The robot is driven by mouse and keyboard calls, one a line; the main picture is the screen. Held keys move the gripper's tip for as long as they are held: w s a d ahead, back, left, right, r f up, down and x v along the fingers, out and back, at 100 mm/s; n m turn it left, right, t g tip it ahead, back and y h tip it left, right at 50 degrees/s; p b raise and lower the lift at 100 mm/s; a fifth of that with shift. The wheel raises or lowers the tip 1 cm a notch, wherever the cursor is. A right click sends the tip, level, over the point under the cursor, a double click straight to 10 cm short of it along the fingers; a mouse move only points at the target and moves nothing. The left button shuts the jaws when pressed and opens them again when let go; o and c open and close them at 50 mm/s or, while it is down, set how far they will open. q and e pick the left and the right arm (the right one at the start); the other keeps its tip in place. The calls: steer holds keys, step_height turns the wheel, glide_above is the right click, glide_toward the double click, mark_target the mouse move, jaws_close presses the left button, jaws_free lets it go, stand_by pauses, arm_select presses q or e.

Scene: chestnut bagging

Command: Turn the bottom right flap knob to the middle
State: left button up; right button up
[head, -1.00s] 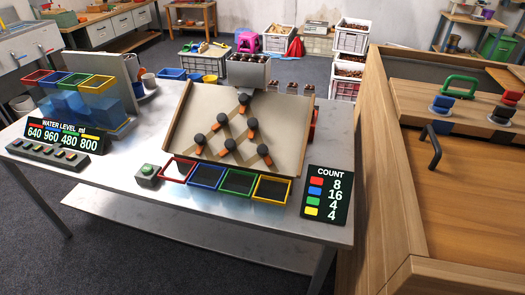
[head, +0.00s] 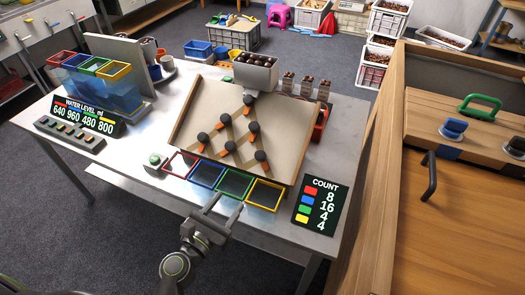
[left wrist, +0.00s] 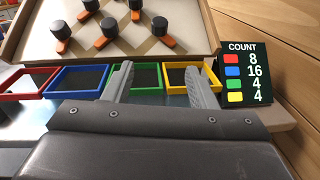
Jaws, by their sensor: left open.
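The tilted beige board (head: 205,100) bears several black flap knobs with orange tips. The bottom right flap knob (head: 260,155) is at the lower right of the board, its orange tip pointing down and slightly right. In the left wrist view the same knob (left wrist: 160,25) is at the top, with its tip to the lower right. My left gripper (head: 226,204) is open and empty in front of the board, below the green and yellow bins. In the left wrist view its fingers (left wrist: 160,78) reach over the green and yellow bins, short of the knob and apart from it. My right gripper is out of view.
The red, blue, green (head: 236,184) and yellow (head: 266,195) bins line the board's lower edge. A count sign (head: 320,205) stands to their right, and a green button box (head: 155,161) to their left. A hopper of chestnuts (head: 256,72) is above the board.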

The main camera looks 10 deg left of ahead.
arm_select(q)
steer(key=r, duration=0.1)
steer(key=p, duration=0.1)
glide_toward(259, 156)
steer(key=shift+n, duration=0.3)
steer(key=x, duration=0.9)
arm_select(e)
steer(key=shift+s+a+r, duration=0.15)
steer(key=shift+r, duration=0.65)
arm_select(q)
steer(key=shift+c, duration=0.2)
steer(key=c, duration=0.9)
